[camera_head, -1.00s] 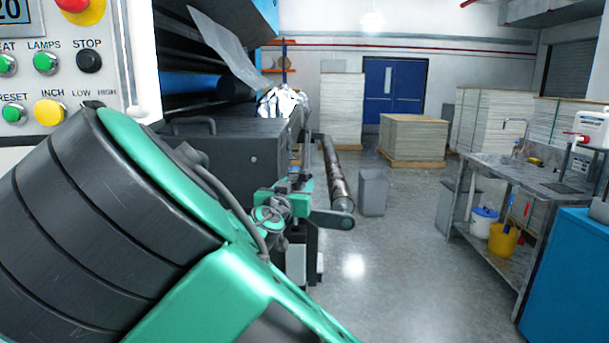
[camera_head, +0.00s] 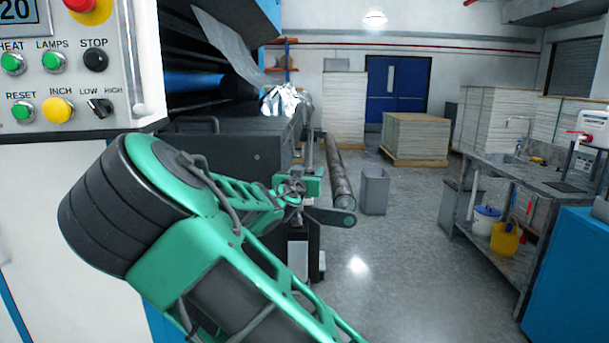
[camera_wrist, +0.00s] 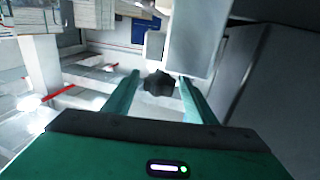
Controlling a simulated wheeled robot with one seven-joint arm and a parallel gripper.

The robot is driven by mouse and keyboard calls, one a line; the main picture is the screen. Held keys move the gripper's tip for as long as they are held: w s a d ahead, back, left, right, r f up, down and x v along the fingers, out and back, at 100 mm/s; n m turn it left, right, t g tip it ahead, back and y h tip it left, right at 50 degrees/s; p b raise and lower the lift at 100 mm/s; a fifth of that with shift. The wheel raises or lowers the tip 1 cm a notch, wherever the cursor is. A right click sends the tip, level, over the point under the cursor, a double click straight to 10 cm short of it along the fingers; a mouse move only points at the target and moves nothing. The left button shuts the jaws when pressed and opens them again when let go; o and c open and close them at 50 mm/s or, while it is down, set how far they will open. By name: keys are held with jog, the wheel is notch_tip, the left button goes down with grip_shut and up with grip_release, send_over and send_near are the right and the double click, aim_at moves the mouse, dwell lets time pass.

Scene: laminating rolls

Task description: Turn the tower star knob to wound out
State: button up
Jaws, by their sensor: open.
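In the wrist view, a dark star knob (camera_wrist: 159,83) sits ahead of a pale grey upright block. My gripper (camera_wrist: 161,89) is open, its two green fingers reaching toward the knob. The knob shows between the fingertips, one on each side, with visible gaps. I cannot tell how deep it sits between them. In the head view my green arm reaches to the machine's front corner. The knob cannot be made out there, and its turn setting cannot be read in either view.
The laminating machine (camera_head: 235,148) stands at left with its button panel (camera_head: 75,75). A long metal roll (camera_head: 339,175) lies beyond my arm. A grey bin (camera_head: 375,190) stands on the floor. A sink bench (camera_head: 540,175) and a blue cabinet (camera_head: 570,275) are at right; the floor between is clear.

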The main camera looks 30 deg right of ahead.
jog(key=c, duration=1)
jog(key=shift+c, duration=0.2)
